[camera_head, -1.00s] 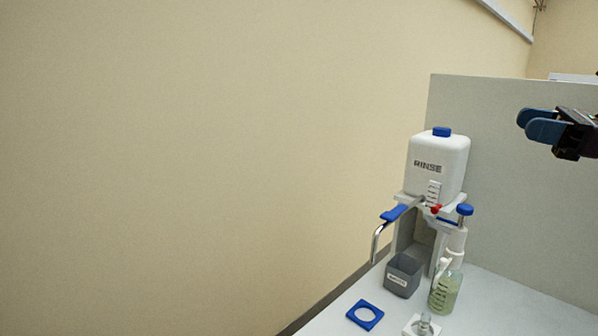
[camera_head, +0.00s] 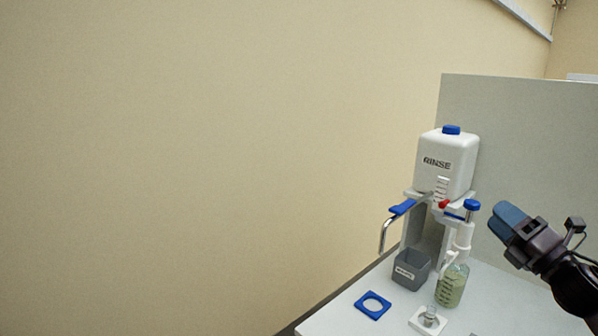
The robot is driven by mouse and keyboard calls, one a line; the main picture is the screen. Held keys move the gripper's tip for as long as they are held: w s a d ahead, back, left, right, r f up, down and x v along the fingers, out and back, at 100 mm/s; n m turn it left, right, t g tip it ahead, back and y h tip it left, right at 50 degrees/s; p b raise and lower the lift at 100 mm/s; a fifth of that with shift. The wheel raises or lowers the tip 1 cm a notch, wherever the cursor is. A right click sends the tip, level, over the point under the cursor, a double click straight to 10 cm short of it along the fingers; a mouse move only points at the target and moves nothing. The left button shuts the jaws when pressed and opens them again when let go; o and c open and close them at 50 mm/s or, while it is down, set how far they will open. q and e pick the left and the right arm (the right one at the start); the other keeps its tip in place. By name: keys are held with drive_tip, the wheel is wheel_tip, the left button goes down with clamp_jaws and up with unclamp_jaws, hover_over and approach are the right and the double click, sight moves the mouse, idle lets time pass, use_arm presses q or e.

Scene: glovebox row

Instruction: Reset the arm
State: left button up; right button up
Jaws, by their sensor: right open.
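My right gripper (camera_head: 506,222) comes in from the right edge, with its blue fingers pointing up and left. It is open and nothing shows between its fingers. It is in front of the grey partition, to the right of the white RINSE tank (camera_head: 447,163) and the bottle dispenser, apart from them in the picture. My left gripper is not in view.
The white bench (camera_head: 350,322) holds a grey bin (camera_head: 411,270), a bottle of greenish liquid (camera_head: 452,287) with a blue-topped dispenser, a blue square ring (camera_head: 373,305) and a small glass piece on a white base (camera_head: 428,320). A grey partition (camera_head: 530,130) stands behind.

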drive_tip(key=s+a+f+m+g+h, duration=0.25)
drive_tip(key=s+f+m+h, duration=0.4)
drive_tip(key=f+m, duration=0.4)
drive_tip(key=s+a+f+m+g+h, duration=0.1)
drive_tip(key=s+f+m+g+h, duration=0.45)
drive_tip(key=f+m, duration=0.55)
drive_tip(key=s+a+f+m+g+y, duration=0.1)
drive_tip(key=s+a+f+m+g, duration=0.2)
drive_tip(key=s, duration=0.5)
drive_tip(key=s+a+f+m+g, duration=0.2)
drive_tip(key=s+a+f+g, duration=0.1)
drive_tip(key=s, duration=0.4)
drive_tip(key=s+a+f+m+g+y, duration=0.1)
drive_tip(key=s+a+f+m+g, duration=0.2)
drive_tip(key=s, duration=0.5)
use_arm(q)
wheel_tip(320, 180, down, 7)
drive_tip(key=b, duration=0.6)
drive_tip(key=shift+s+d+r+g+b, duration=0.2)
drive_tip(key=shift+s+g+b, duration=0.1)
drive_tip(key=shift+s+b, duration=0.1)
use_arm(e)
drive_tip(key=w+f+t, duration=0.4)
drive_tip(key=f, duration=0.4)
drive_tip(key=w+f+n+t, duration=0.1)
drive_tip(key=w+f+t, duration=0.2)
drive_tip(key=f, duration=0.5)
drive_tip(key=shift+w+a+f+t+y, duration=0.25)
drive_tip(key=shift+w+a+t+y, duration=0.15)
drive_tip(key=shift+t, duration=0.1)
